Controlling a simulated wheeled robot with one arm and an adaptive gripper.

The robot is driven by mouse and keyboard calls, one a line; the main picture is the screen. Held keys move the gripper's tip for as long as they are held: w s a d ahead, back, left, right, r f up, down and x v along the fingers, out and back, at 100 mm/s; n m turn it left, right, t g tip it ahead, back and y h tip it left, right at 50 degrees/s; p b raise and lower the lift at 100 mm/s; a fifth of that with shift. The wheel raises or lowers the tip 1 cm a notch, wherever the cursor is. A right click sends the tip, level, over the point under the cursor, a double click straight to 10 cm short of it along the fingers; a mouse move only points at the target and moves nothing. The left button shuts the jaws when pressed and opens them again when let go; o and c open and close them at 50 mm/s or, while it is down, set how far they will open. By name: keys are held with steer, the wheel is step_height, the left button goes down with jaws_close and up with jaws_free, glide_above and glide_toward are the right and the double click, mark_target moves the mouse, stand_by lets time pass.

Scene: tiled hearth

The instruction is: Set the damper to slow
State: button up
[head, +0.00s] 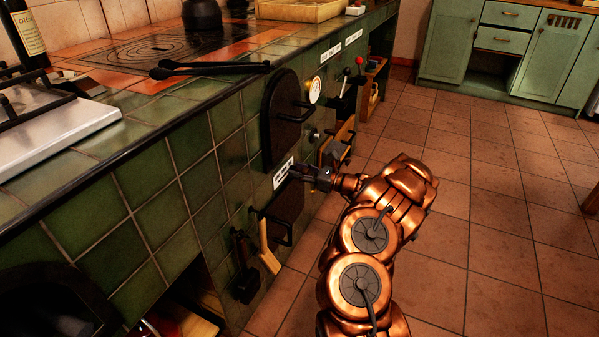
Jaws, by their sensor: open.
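Two levers stand out from the green-tiled stove front at the back. One has a red ball knob (359,61); the other is a dark lever (345,84) just nearer. I cannot tell which one is the damper, and the white label plates (336,47) above them are too small to read. My gripper (297,172) is open and appears empty. It is in front of the tiled face, beside another white label plate (283,173), nearer to me than the levers. I cannot tell whether it touches the face.
A dark oven door (282,122) with a protruding handle and a round gauge (315,90) lie between my gripper and the levers. A lower dark door (285,208) is below my gripper. Black tongs (210,69) lie on the counter. The tiled floor (490,200) to the right is clear.

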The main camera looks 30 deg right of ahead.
jaws_close()
steer(key=shift+d, duration=0.1)
stand_by(0.4)
